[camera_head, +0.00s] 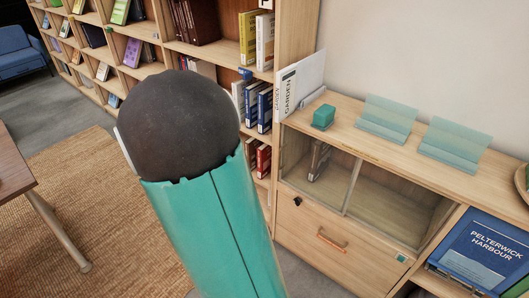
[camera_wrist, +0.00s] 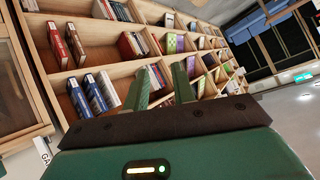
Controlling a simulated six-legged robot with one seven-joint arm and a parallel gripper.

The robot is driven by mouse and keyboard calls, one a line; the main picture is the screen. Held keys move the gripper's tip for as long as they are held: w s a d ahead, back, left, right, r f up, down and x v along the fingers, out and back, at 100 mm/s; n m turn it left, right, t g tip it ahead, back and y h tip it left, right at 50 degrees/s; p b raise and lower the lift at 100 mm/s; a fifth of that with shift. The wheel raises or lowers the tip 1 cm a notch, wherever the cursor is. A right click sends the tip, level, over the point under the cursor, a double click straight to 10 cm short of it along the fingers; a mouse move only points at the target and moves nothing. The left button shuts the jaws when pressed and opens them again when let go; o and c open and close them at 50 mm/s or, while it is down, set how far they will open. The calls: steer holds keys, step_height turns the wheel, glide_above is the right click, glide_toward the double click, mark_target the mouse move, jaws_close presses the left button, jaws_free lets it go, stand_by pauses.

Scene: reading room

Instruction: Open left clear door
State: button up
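The left clear door (camera_head: 297,155) is a see-through pane in the low wooden cabinet (camera_head: 345,122). It spans the left half of the front and looks closed. A dark, narrow upright object (camera_head: 319,161) shows at or behind it; I cannot tell which. The right clear pane (camera_head: 395,208) is beyond a thin upright divider. My gripper (camera_wrist: 162,78) shows in the wrist view with two green fingers apart and nothing between them. It faces bookshelves. In the head view my teal arm link with a dark round joint stands left of the cabinet, and the gripper is not visible there.
A drawer (camera_head: 325,240) with an orange handle lies below the panes. A teal box (camera_head: 324,117), two clear teal stands (camera_head: 387,119) and a white GARDEN sign (camera_head: 301,88) sit on top. Bookshelves (camera_head: 235,55) adjoin at left. A table (camera_head: 15,170) stands far left.

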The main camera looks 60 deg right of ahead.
steer(key=s+d+f+m+g+h, duration=0.25)
steer(key=d+f, duration=0.35)
steer(key=d, duration=0.3)
steer(key=s+d+f+m+g+h, duration=0.1)
steer(key=s+d+f+m+h, duration=0.15)
steer(key=d+f, duration=0.5)
steer(key=s+d+f+m+g+h, duration=0.1)
steer(key=s+d+f+g+h, duration=0.2)
steer(key=s+d+f+h, duration=0.45)
steer(key=m+g, duration=0.1)
steer(key=g, duration=0.1)
glide_above(279, 167)
steer(key=shift+w+d+f+y, duration=0.1)
steer(key=shift+d+f+y, duration=0.05)
steer(key=shift+f, duration=0.45)
steer(key=shift+d+f+y, duration=0.1)
steer(key=shift+d+f, duration=0.05)
steer(key=shift+f, duration=0.4)
jaws_close()
